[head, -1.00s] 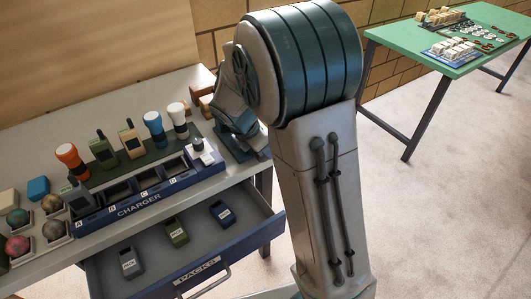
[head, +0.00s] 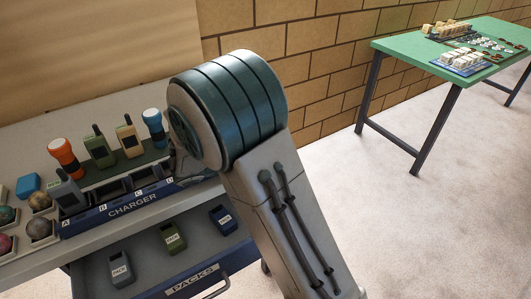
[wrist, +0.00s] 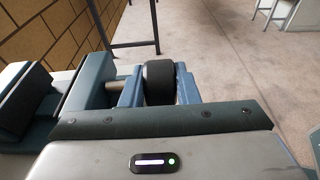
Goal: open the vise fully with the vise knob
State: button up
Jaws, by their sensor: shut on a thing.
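The vise knob (wrist: 158,82) is a dark ribbed cylinder in the wrist view. It sits at the end of a short metal screw rod (wrist: 118,86). My gripper (wrist: 158,90) is shut on the knob, with one blue finger on each side of it. The vise (wrist: 88,88), with teal-grey blocks, lies to the left of the knob, and a dark block stands at the far left. How wide the jaws stand apart is hard to tell. In the head view my arm hides the vise, the knob and my gripper.
A green table (head: 400,47) with small items stands at the back right. The floor between is clear.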

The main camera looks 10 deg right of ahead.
jog(key=shift+a+f+h, duration=0.1)
jog(key=shift+h, duration=0.5)
jog(key=o, duration=1)
jog(key=r, duration=0.4)
jog(key=shift+s+d+r, duration=0.2)
jog(key=shift+d+r, duration=0.15)
jog(key=s+d+r, duration=0.1)
jog(key=d+r, duration=0.1)
jog(key=d, duration=0.1)
jog(key=s+d+r, duration=0.2)
jog(key=d, duration=0.1)
jog(key=s+d+r, duration=0.2)
jog(key=d, duration=0.1)
jog(key=shift+s+d+r, duration=0.15)
jog(key=shift+s+d, duration=0.05)
